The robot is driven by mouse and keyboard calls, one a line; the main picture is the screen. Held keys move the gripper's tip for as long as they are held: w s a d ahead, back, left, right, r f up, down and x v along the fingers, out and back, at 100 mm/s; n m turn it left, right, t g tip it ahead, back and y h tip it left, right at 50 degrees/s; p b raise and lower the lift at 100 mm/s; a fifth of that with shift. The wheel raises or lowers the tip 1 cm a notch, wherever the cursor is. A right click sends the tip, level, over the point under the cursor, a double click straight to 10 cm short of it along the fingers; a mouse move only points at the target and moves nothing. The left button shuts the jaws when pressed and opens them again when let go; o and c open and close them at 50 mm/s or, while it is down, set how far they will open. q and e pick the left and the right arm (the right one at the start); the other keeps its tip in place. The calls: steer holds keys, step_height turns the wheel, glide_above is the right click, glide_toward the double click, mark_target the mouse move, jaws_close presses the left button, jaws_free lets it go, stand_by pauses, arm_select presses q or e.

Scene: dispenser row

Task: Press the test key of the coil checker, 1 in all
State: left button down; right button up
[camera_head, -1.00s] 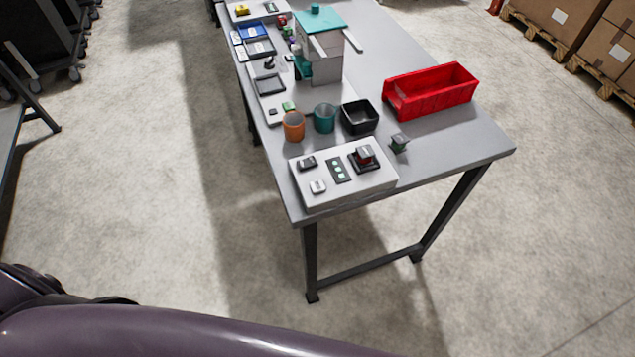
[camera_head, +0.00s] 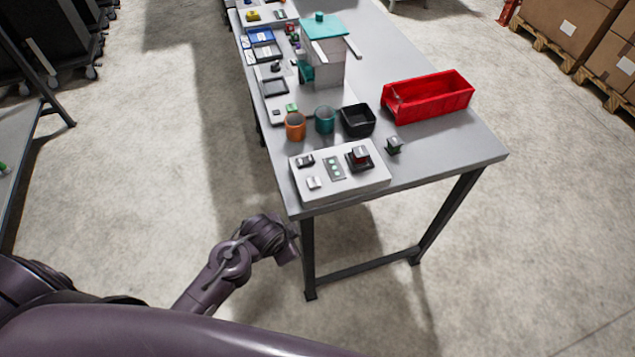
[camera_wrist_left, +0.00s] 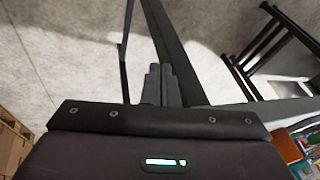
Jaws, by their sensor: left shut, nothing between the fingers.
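The coil checker (camera_head: 350,188) is a pale flat box at the near end of the table. I cannot tell for certain which part is the test key. My left arm reaches low beside the table's near left corner, below the checker and apart from it. My left gripper (camera_wrist_left: 160,70) shows shut and empty in the left wrist view. My right gripper is out of view.
Behind the checker stand an orange cup (camera_head: 295,126), a teal cup (camera_head: 325,119) and a black bin (camera_head: 357,119). A small dark block (camera_head: 394,145) sits to its right, and a red crate (camera_head: 428,96) farther back. A teal-topped dispenser (camera_head: 322,60) stands beyond. Floor left of the table is clear.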

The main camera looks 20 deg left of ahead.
arm_select(q)
steer(key=w+d+r+m+t, duration=0.1)
steer(key=r+m, duration=0.1)
steer(key=r, duration=0.2)
steer(key=w+d+r+m, duration=0.1)
steer(key=r+m, duration=0.2)
steer(key=r, duration=0.1)
steer(key=w+d+r+m+t, duration=0.1)
steer(key=r+m, duration=0.2)
steer(key=r, duration=0.2)
steer(key=shift+w+d+t+h, duration=0.15)
steer(key=shift+w+t+h, duration=0.15)
step_height(320, 180, up, 10)
steer(key=m+t+h, duration=0.1)
steer(key=m+h, duration=0.1)
steer(key=m, duration=3)
glide_above(310, 185)
steer(key=shift+r+p, duration=0.15)
steer(key=shift+p, duration=0.25)
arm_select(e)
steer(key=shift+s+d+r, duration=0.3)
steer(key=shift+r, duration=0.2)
arm_select(q)
steer(key=shift+f, duration=0.2)
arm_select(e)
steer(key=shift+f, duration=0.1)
